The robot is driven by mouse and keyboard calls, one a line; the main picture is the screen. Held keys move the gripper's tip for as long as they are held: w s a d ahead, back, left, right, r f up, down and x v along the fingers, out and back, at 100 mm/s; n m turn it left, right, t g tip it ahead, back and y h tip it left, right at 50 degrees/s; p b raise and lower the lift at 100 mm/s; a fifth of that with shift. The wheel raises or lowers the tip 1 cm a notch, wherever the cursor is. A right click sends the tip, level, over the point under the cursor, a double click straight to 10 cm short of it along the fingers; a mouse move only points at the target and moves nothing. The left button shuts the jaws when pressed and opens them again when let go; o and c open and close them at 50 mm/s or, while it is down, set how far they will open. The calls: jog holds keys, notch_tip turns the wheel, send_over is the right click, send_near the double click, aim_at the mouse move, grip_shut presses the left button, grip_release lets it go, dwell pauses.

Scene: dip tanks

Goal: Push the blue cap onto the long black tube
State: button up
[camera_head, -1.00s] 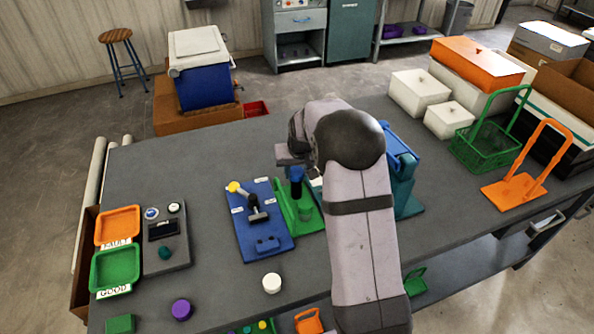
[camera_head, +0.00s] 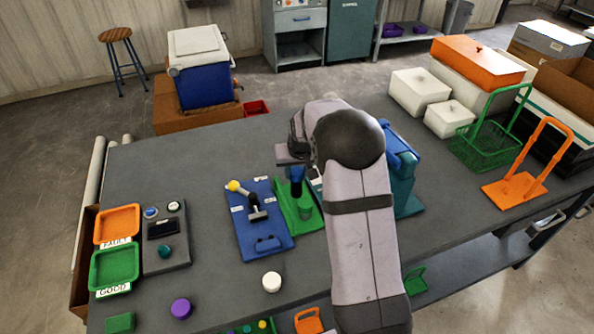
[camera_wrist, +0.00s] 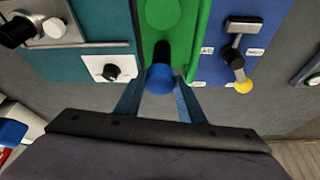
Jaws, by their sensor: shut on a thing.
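The blue cap (camera_wrist: 160,78) sits between the two fingers of my gripper (camera_wrist: 159,100) in the wrist view, and the gripper is shut on it. In the head view the cap (camera_head: 297,172) shows just below my gripper (camera_head: 294,163). The long black tube (camera_wrist: 162,52) stands in the green holder (camera_wrist: 188,60) and lines up with the cap; the two look to be touching, but how far the cap is over the tube end cannot be told. The tube also shows below the cap in the head view (camera_head: 296,189).
A blue board (camera_head: 255,225) with a yellow-knobbed lever stands left of the green holder (camera_head: 312,220). A teal fixture (camera_head: 403,190) stands close on the right. A white round piece (camera_head: 272,282) and a purple one (camera_head: 181,309) lie in front. The back left tabletop is clear.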

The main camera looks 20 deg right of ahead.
jog(key=shift+f+b, duration=0.75)
jog(key=shift+f, duration=0.5)
dwell(0.4)
jog(key=o, duration=1.6)
jog(key=shift+r, duration=0.15)
jog(key=shift+w+r+p, duration=0.1)
jog(key=shift+r+p, duration=0.5)
jog(key=shift+r, duration=0.05)
jog(key=shift+r+p, duration=2.3)
jog(key=shift+r, duration=1)
